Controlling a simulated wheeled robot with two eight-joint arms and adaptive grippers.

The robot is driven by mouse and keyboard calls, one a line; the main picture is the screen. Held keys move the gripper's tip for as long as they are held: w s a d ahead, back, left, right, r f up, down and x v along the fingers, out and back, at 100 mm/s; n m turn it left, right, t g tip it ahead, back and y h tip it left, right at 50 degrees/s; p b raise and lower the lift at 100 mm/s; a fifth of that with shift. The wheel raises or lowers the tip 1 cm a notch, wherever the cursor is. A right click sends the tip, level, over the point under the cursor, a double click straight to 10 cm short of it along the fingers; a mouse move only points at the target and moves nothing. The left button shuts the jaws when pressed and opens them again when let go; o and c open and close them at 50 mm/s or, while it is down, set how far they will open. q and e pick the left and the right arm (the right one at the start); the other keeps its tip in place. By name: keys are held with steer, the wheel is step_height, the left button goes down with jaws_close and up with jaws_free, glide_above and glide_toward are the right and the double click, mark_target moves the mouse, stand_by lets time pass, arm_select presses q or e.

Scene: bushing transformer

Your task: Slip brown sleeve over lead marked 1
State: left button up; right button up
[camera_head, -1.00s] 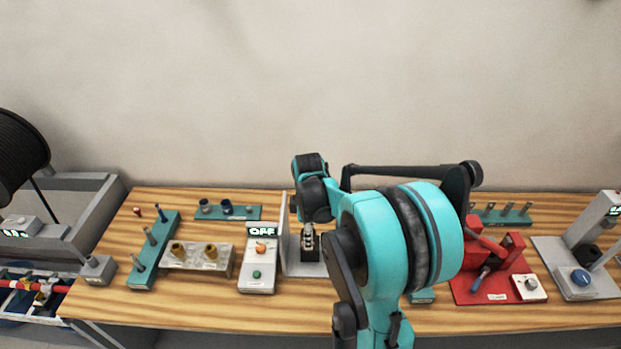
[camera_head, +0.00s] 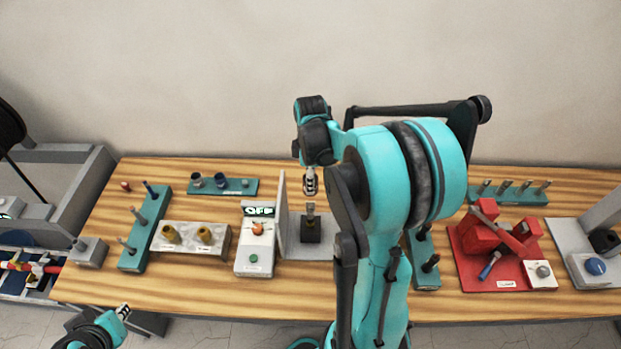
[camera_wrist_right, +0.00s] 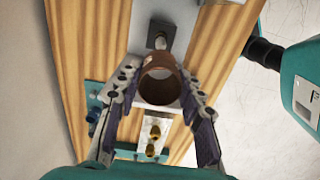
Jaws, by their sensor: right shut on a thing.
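The brown sleeve (camera_wrist_right: 158,88) is an open ring held between the fingers of my right gripper (camera_wrist_right: 157,98) in the right wrist view. In the head view my right gripper (camera_head: 310,182) points down, above and apart from a grey upright lead (camera_head: 311,209) on a black block (camera_head: 311,229). The lead also shows just beyond the sleeve in the wrist view (camera_wrist_right: 164,36). I cannot read a number on it. I cannot make out the sleeve in the head view. My left gripper (camera_head: 123,312) is at the bottom left, off the table; its jaws are too small to judge.
A grey upright plate (camera_head: 282,215) stands left of the lead. Further left are the OFF box (camera_head: 254,262), a pale block (camera_head: 190,248) with two brass-coloured pieces and teal peg racks. A red fixture (camera_head: 490,272) stands to the right. My right arm hides part of the table.

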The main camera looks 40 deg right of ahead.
mark_target(311, 211)
steer(key=shift+s+f+b, duration=0.1)
steer(key=shift+f+b, duration=0.55)
steer(key=shift+b, duration=0.05)
steer(key=shift+f+b, duration=0.7)
steer(key=shift+f, duration=0.15)
steer(key=shift+f+b, duration=0.7)
steer(key=shift+f, duration=0.05)
steer(key=shift+f+b, duration=4.9)
steer(key=shift+f, duration=0.75)
steer(key=o, duration=0.9)
